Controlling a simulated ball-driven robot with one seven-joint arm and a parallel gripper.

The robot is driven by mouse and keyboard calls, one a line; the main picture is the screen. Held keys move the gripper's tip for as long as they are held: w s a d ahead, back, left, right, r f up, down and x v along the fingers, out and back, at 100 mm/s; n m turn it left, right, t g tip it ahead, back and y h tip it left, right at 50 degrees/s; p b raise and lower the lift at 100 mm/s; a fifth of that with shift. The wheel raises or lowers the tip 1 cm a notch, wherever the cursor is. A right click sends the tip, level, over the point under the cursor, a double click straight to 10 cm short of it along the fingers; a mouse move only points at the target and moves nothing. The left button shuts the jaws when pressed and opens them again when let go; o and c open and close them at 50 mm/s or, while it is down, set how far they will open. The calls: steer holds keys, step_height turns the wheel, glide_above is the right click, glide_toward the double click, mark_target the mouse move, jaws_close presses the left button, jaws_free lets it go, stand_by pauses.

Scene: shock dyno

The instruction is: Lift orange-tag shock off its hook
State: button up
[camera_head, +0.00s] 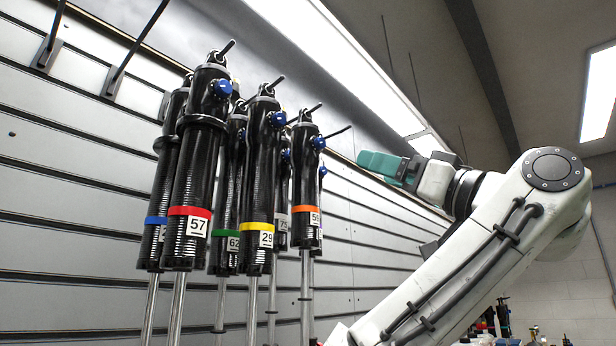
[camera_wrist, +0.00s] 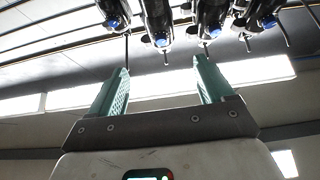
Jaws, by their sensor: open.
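The orange-tag shock (camera_head: 306,190) hangs upright in the head view, at the right end of the front group. It is black, with a blue knob, an orange band and a label reading 59. A thin hook rod shows at its top. My gripper (camera_head: 372,162) is to the right of it, near the height of its upper end, and apart from it. In the wrist view my gripper (camera_wrist: 162,66) has two green fingers spread wide with nothing between them. Several shocks show beyond the fingertips there; their tags are out of view, so I cannot tell which is orange.
Close to its left hang the yellow-tag shock (camera_head: 262,180) and a grey-tag shock (camera_head: 281,216). The red-tag shock (camera_head: 199,165), green-tag shock (camera_head: 230,195) and blue-tag shock (camera_head: 157,220) hang farther left. Empty hooks (camera_head: 137,45) stick out of the slatted wall (camera_head: 70,200) at upper left.

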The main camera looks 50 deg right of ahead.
steer(key=p, duration=0.3)
glide_toward(305, 180)
steer(key=w, duration=0.1)
steer(key=w+d+r, duration=0.1)
steer(key=w, duration=0.1)
steer(key=shift+w+d+r, duration=0.15)
steer(key=shift+d+r, duration=0.1)
steer(key=shift+d, duration=0.15)
steer(key=p+x, duration=0.3)
steer(key=x, duration=0.4)
steer(key=shift+w+r, duration=0.1)
steer(key=shift+r, duration=0.1)
steer(key=shift+w+r, duration=0.25)
steer(key=shift+w, duration=0.35)
steer(key=shift+c, duration=0.3)
steer(key=c, duration=1.3)
steer(key=o, duration=0.8)
steer(key=shift+s+r, duration=0.1)
steer(key=shift+r, duration=0.05)
jaws_close()
steer(key=shift+f, duration=0.2)
